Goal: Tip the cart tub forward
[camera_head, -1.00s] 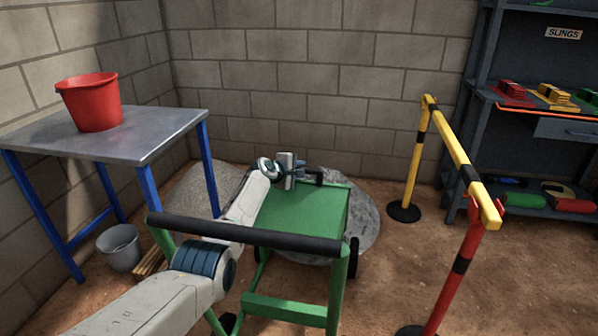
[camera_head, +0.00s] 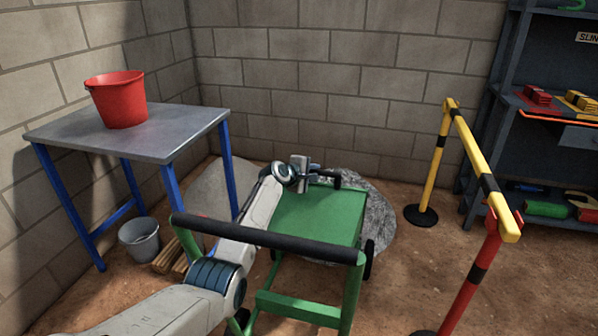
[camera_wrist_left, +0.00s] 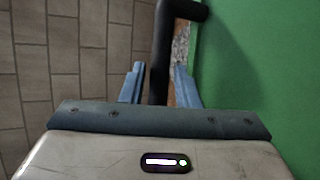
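The cart is green, with a green tub (camera_head: 318,222) and a black push bar (camera_head: 265,237) across its near end. A black tub handle (camera_head: 336,177) shows at the tub's far end, and it also shows in the left wrist view (camera_wrist_left: 159,72). My left gripper (camera_head: 314,179) reaches over the push bar to this handle. In the left wrist view its two blue-grey fingers (camera_wrist_left: 159,80) stand apart on either side of the handle, with gaps showing. The tub looks level. My right gripper is out of view.
A rough grey patch (camera_head: 378,222) lies on the ground beyond the tub. A yellow barrier rail (camera_head: 477,165) stands to the right, before shelving. A steel table (camera_head: 140,135) with a red bucket (camera_head: 119,98) stands left, with a grey bucket (camera_head: 139,240) below. Block walls close the back.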

